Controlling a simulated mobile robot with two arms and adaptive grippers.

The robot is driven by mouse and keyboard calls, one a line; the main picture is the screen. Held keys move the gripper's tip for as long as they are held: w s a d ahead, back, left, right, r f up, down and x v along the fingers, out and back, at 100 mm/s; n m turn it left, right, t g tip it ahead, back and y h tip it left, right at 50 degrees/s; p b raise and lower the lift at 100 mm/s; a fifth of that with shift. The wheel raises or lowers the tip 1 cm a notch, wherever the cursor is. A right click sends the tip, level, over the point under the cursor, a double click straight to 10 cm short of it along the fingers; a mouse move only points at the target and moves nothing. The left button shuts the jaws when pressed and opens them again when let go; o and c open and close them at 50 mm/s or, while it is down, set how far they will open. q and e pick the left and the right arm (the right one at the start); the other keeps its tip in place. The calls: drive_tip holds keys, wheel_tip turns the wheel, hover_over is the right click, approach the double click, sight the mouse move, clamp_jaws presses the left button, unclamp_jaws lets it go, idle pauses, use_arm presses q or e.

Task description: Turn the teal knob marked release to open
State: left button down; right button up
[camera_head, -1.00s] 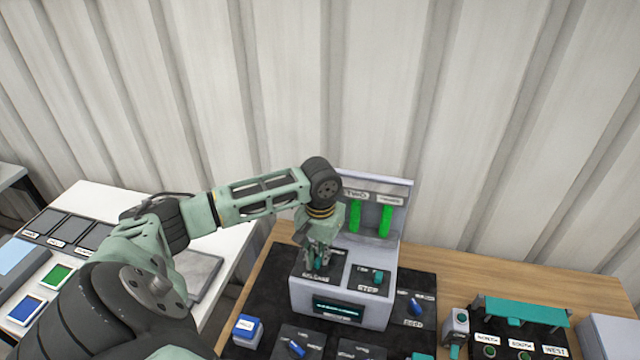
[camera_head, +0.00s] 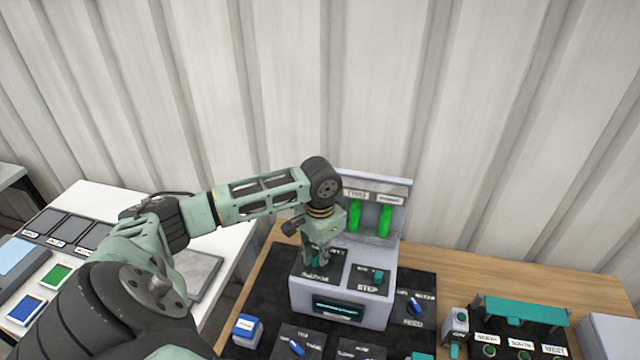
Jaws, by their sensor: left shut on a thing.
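The grey manifold box (camera_head: 304,290) stands on the black mat, with two dark knob plates on top. My left gripper (camera_head: 317,262) points down over the left plate and is shut on the teal release knob (camera_head: 314,262), which it mostly hides. The release label below the knob is small and blurred, so the knob's exact angle cannot be told. A second teal knob (camera_head: 379,276), on the plate marked step, is free to its right. My right gripper is not in view.
Two green bars (camera_head: 385,220) show in the upright back panel. Blue knobs (camera_head: 415,304) and a blue block (camera_head: 247,328) are around the box. A teal bridge-like rack (camera_head: 520,309) stands at the right. A white table (camera_head: 205,245) with coloured tiles is at the left.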

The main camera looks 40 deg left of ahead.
use_arm(q)
drive_tip(key=c, duration=1.8)
unclamp_jaws()
wheel_tip(320, 180, up, 12)
